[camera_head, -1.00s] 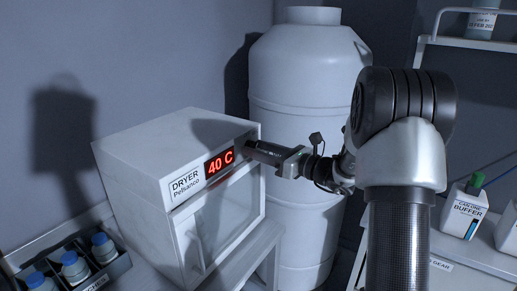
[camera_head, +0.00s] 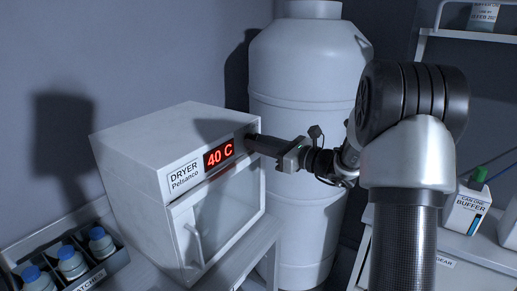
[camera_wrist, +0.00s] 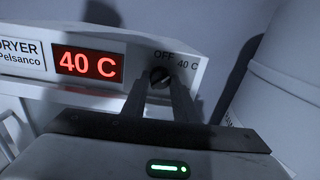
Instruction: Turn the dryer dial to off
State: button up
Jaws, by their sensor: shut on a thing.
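The dryer (camera_head: 160,150) is a white box with a glazed front door, on a white stand at the left of the head view. Its red display (camera_head: 218,153) reads 40 C. The dark round dial (camera_wrist: 159,76) sits on the dryer's top panel in the wrist view, between the printed marks OFF and 40 C. My gripper (camera_wrist: 160,84) reaches the panel's right end, with its two fingers on either side of the dial, shut on it. In the head view my gripper (camera_head: 254,143) hides the dial. The dial's pointer is too dark to read.
A large white drum (camera_head: 305,100) stands behind and right of the dryer, close to my gripper. A dark crate (camera_head: 112,262) of blue-capped bottles is at the lower left. A buffer carton (camera_head: 466,207) stands on the right bench.

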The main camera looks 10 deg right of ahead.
jog(key=n+b, duration=0.8)
jog(key=b, duration=0.5)
jog(key=shift+f, duration=0.15)
jog(key=shift+d+n, duration=0.1)
jog(key=shift+n, duration=0.3)
jog(key=o, duration=1.1)
jog(key=shift+c, duration=0.2)
jog(key=v, duration=1.7)
jog(key=shift+d, duration=0.3)
